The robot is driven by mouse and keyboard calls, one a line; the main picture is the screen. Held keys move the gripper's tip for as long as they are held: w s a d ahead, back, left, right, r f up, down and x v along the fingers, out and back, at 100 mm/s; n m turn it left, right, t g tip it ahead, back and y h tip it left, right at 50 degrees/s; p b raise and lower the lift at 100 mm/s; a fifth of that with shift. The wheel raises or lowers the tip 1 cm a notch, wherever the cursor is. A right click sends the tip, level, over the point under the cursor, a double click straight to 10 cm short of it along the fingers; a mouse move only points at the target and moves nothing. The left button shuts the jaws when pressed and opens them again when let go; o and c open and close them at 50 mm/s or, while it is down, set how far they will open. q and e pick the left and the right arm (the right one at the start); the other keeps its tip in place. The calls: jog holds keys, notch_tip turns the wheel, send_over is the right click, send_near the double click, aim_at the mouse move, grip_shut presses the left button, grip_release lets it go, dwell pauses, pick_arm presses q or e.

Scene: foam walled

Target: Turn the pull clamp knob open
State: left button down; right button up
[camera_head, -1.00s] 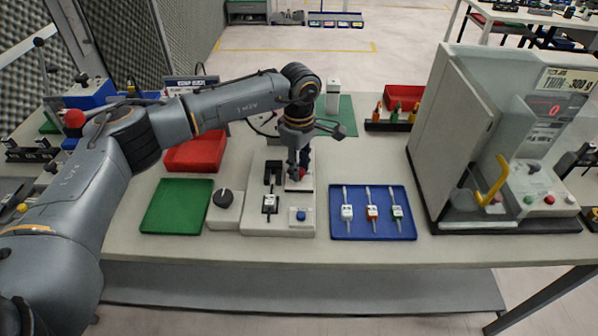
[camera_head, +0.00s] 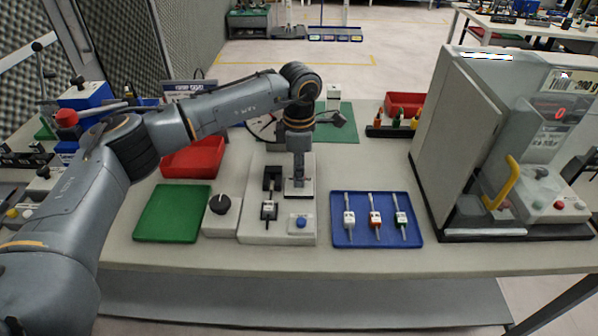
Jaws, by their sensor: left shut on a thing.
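The beige clamp fixture (camera_head: 278,228) stands on the table in the middle. It has a black clamp slot (camera_head: 271,180) on its left side, a small white and black piece (camera_head: 268,211) in front of that, and a blue button (camera_head: 301,222) at its front right. My left gripper (camera_head: 299,187) points down onto the back right part of the fixture. It is shut on the pull clamp knob there, which its fingers hide almost wholly, so I cannot tell how far the knob is turned. My right gripper is out of view.
A black dial (camera_head: 220,204) on a white box stands left of the fixture, beside a green tray (camera_head: 172,226). A blue tray (camera_head: 375,240) with several small tools lies to the right. A red bin (camera_head: 208,148) is behind. A large tester (camera_head: 446,137) stands at the right.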

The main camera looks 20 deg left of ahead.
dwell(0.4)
pick_arm(q)
jog(key=c, duration=1.1)
grip_release()
jog(key=shift+o, duration=0.2)
notch_tip(320, 180, up, 12)
